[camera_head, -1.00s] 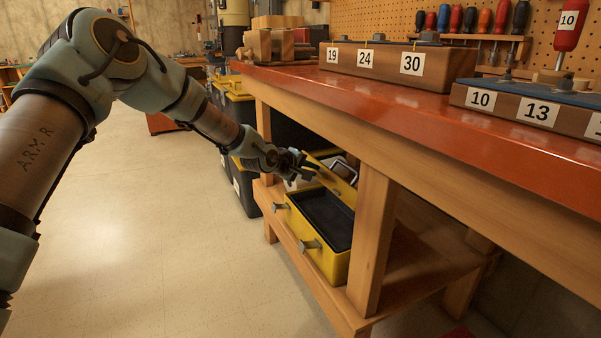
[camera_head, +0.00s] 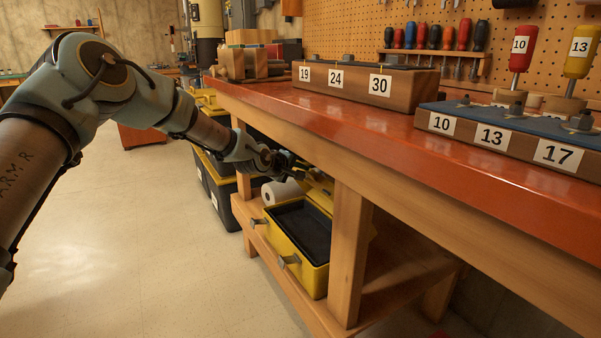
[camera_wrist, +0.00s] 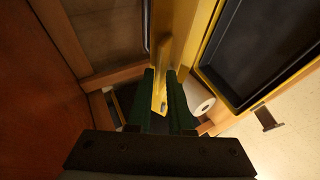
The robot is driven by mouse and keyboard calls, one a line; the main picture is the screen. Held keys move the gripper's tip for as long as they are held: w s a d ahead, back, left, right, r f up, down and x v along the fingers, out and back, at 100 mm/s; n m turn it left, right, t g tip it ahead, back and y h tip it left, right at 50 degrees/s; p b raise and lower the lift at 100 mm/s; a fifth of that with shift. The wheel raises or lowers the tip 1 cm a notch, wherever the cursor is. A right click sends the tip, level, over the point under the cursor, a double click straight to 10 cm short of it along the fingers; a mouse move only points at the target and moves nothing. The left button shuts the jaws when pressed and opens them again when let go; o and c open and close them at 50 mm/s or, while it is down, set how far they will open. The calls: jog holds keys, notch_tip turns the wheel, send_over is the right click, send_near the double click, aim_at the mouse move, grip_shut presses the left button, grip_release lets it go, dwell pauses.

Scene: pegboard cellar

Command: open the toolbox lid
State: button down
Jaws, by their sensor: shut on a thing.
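The yellow toolbox (camera_head: 312,272) stands on the bench's lower shelf, with its lid (camera_head: 320,190) raised and its black inner tray (camera_head: 303,232) exposed. Two grey latches (camera_head: 290,260) stick out from its front. My gripper (camera_head: 297,174) is at the raised lid, partly in shadow. In the wrist view, the dark green fingers of my gripper (camera_wrist: 164,88) are shut on a narrow yellow part of the lid (camera_wrist: 174,38). The toolbox's tray (camera_wrist: 262,45) shows to the right of it. How far back the lid leans is hard to tell, as the bench hides part of it.
A white paper roll (camera_head: 281,192) lies beside the toolbox, under my gripper. The bench top (camera_head: 400,135) hangs over the shelf, and a wooden leg (camera_head: 348,250) stands right of the toolbox. Black-and-yellow bins (camera_head: 222,190) stand behind. The floor at left is clear.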

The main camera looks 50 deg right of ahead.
jog(key=c, duration=1)
grip_release()
jog(key=shift+o, duration=0.2)
jog(key=shift+a, duration=0.15)
jog(key=v, duration=1)
jog(key=shift+a+r+p, duration=0.2)
jog(key=shift+r+p, duration=0.1)
jog(key=shift+p, duration=0.15)
